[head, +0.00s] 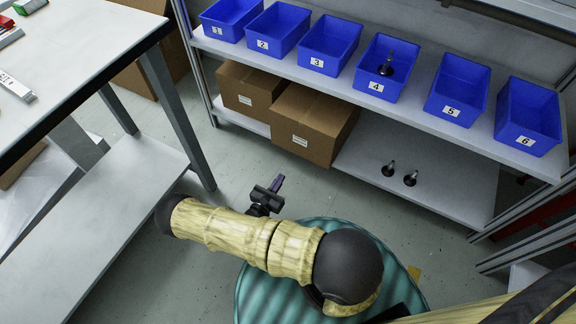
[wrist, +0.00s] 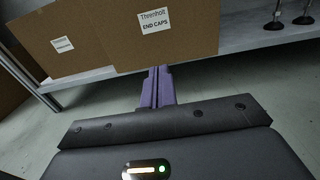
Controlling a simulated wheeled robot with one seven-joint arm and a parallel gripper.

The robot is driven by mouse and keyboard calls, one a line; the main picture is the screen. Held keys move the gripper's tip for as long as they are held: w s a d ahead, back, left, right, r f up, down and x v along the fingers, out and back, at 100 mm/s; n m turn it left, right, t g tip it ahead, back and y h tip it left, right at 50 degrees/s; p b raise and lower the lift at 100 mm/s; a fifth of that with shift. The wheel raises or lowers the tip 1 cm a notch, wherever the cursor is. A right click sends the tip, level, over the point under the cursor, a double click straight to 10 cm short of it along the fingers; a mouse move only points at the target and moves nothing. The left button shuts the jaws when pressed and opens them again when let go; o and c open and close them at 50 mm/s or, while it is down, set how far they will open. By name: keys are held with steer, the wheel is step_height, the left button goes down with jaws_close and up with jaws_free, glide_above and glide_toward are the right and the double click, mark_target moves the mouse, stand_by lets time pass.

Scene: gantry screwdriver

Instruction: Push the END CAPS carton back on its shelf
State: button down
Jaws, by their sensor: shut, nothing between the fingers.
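The END CAPS carton (head: 312,122) is a brown box on the lower shelf, right of another brown carton. It sticks out past the shelf's front edge and stands farther forward than its neighbour. In the wrist view its front face (wrist: 150,38) shows a white label reading END CAPS. My gripper (head: 279,182) is shut and empty, in front of and below the carton in the head view. In the wrist view its purple fingers (wrist: 158,75) point at the carton's lower edge; I cannot tell whether they touch it.
The second carton (head: 248,92) stands left on the lower shelf (head: 440,190). Two black levelling feet (head: 389,168) stand right on that shelf. Several numbered blue bins (head: 330,45) line the upper shelf. A workbench (head: 75,50) is at left. Floor between is clear.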

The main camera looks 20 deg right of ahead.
mark_target(300, 147)
steer(key=b+x, duration=0.4)
steer(key=x, duration=0.9)
steer(key=shift+f, duration=0.1)
steer(key=shift+w+d, duration=0.15)
steer(key=shift+d, duration=0.05)
steer(key=shift+w+d, duration=0.1)
steer(key=shift+d, duration=0.05)
steer(key=p+x, duration=0.1)
steer(key=x, duration=0.5)
steer(key=shift+w+d, duration=0.15)
steer(key=shift+p, duration=0.3)
steer(key=p+v, duration=0.4)
steer(key=v, duration=0.8)
steer(key=shift+p, duration=0.3)
